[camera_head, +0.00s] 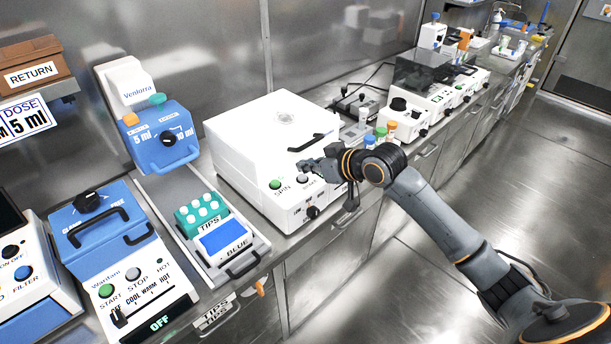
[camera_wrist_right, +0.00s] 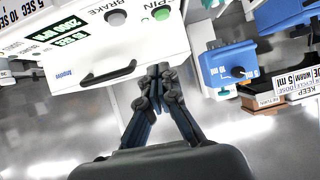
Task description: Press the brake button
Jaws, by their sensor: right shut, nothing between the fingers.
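The white spin machine (camera_head: 262,140) stands on the bench in the middle of the head view. Its front carries a green SPIN button (camera_head: 275,184) and, to the right, a grey BRAKE button (camera_head: 302,178). In the right wrist view, the picture is upside down, with the grey BRAKE button (camera_wrist_right: 115,17) near the top and the green SPIN button (camera_wrist_right: 162,13) right of it. My right gripper (camera_head: 308,164) is shut and empty, above and close to the BRAKE button in the head view. Its closed fingertips (camera_wrist_right: 158,70) appear below both buttons in the wrist view; contact is not visible.
A black handle (camera_wrist_right: 108,73) is on the machine's lid. A blue dispenser (camera_head: 160,138) and a tips tray (camera_head: 222,240) stand to the left. Small capped bottles (camera_head: 381,135) stand to the right, near my right arm. The floor (camera_head: 480,190) beside the bench is clear.

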